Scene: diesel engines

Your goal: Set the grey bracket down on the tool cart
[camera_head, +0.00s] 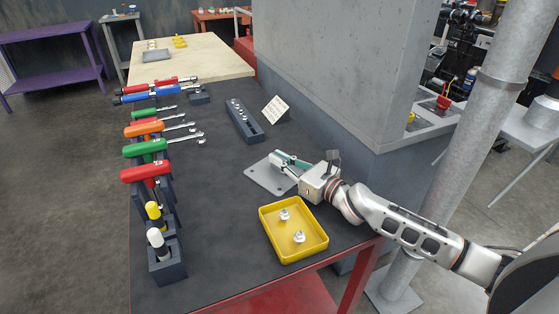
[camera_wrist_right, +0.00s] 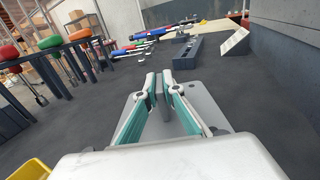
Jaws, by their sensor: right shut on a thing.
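The grey bracket (camera_head: 266,180) is a flat plate with holes near its corners and an upright flange. It is over the dark top of the tool cart (camera_head: 205,230), right of centre, and its plate looks level. I cannot tell whether it touches the top or hangs just above it. My right gripper (camera_head: 280,159) reaches in from the right, its teal-padded fingers shut on the bracket's flange. In the right wrist view the flange stands between the fingertips (camera_wrist_right: 159,84), and the plate (camera_wrist_right: 205,105) spreads below them. My left gripper is not in view.
A yellow tray (camera_head: 265,232) with metal parts lies near the front edge. Racked tools with coloured handles (camera_head: 145,150) line the left side. A concrete block (camera_head: 345,70) borders the right.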

